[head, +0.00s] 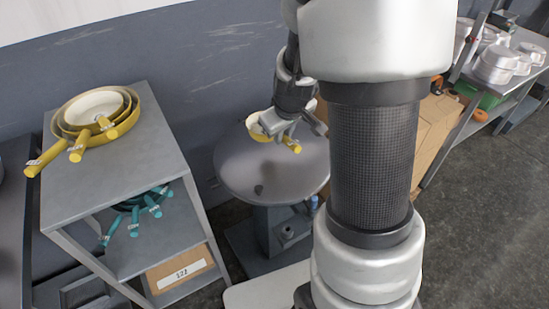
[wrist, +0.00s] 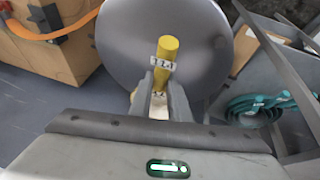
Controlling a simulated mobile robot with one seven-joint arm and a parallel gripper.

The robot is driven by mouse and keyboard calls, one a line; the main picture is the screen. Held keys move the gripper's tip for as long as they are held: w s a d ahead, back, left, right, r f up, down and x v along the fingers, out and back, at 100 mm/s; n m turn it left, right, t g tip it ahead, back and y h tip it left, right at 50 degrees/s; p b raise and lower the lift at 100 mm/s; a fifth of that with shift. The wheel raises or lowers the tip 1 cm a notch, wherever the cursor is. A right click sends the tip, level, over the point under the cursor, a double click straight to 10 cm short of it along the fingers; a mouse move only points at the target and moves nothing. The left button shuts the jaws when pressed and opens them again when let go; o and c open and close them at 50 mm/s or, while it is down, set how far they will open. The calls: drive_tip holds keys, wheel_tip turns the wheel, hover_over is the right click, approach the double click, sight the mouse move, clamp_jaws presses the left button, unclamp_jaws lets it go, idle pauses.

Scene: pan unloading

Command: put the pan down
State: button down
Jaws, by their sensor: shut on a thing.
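A small yellow pan with a pale inside (head: 257,126) shows in the head view beyond my gripper (head: 284,131), over the back part of a round grey table (head: 235,172). Its yellow handle (head: 292,145) points toward the front right. In the wrist view the handle (wrist: 165,52) with a white tag stands out past the fingers of my gripper (wrist: 160,92), which are shut on the pan. The tabletop (wrist: 120,35) lies behind the handle there. The pan's bowl is mostly hidden, and I cannot tell whether it touches the table.
A grey shelf unit (head: 72,205) at left holds nested yellow pans (head: 98,108) on top and teal pans (head: 135,212) below. A cardboard box (head: 430,130) stands at right, near a rack of metal pots (head: 495,65).

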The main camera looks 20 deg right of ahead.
wheel_tip(320, 180, down, 10)
drive_tip(key=b, duration=0.4)
drive_tip(key=shift+b, duration=0.4)
drive_tip(key=shift+f, duration=0.2)
drive_tip(key=c, duration=1.7)
unclamp_jaws()
drive_tip(key=shift+r, duration=0.1)
drive_tip(key=shift+o, duration=0.2)
